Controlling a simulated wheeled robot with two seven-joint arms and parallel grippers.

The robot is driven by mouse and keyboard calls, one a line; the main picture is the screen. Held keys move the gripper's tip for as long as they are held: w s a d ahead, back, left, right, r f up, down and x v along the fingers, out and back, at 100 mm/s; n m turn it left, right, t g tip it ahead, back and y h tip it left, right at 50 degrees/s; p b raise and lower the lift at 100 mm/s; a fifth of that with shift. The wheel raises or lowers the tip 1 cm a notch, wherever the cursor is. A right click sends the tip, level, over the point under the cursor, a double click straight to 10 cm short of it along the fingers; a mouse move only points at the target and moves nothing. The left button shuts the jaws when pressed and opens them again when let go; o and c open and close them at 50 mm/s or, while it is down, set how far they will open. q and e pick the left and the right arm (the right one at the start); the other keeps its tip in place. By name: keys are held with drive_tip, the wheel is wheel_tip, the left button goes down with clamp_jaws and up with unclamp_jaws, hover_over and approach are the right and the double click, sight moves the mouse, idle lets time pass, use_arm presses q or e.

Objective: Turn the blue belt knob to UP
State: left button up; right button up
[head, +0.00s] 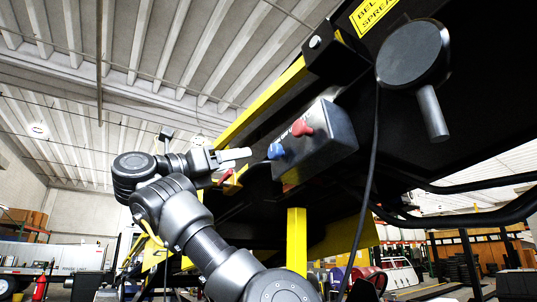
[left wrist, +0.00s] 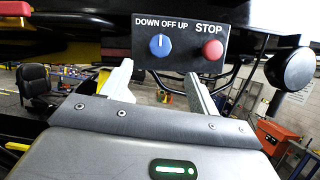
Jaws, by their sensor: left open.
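The blue belt knob (left wrist: 159,45) is on the front of a dark control box (left wrist: 180,62), below the words DOWN OFF UP. Its white mark stands upright, toward OFF. In the head view the blue knob (head: 276,151) sticks out from the box (head: 325,146). My left gripper (head: 241,154) is just left of it there, apart from it. In the left wrist view my left gripper (left wrist: 158,74) is open and empty, its fingers either side of the space below the knob. My right gripper is not in view.
A red STOP button (left wrist: 212,50) sits right beside the knob; it also shows in the head view (head: 302,128). A dark round part with a handle (head: 413,54) hangs to the right. A black cable (head: 371,165) hangs by the box. A yellow post (head: 296,240) stands below.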

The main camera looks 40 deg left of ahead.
sight(272, 153)
use_arm(q)
drive_tip(key=p+x, duration=0.5)
drive_tip(key=x, duration=0.4)
drive_tip(key=shift+w+d+r+p, duration=0.15)
drive_tip(key=shift+w+r+p, duration=0.05)
drive_tip(key=shift+w+p, duration=0.15)
drive_tip(key=shift+w+d+r, duration=0.1)
drive_tip(key=shift+w+r, duration=0.05)
drive_tip(key=shift+w, duration=0.4)
drive_tip(key=shift+c, duration=0.3)
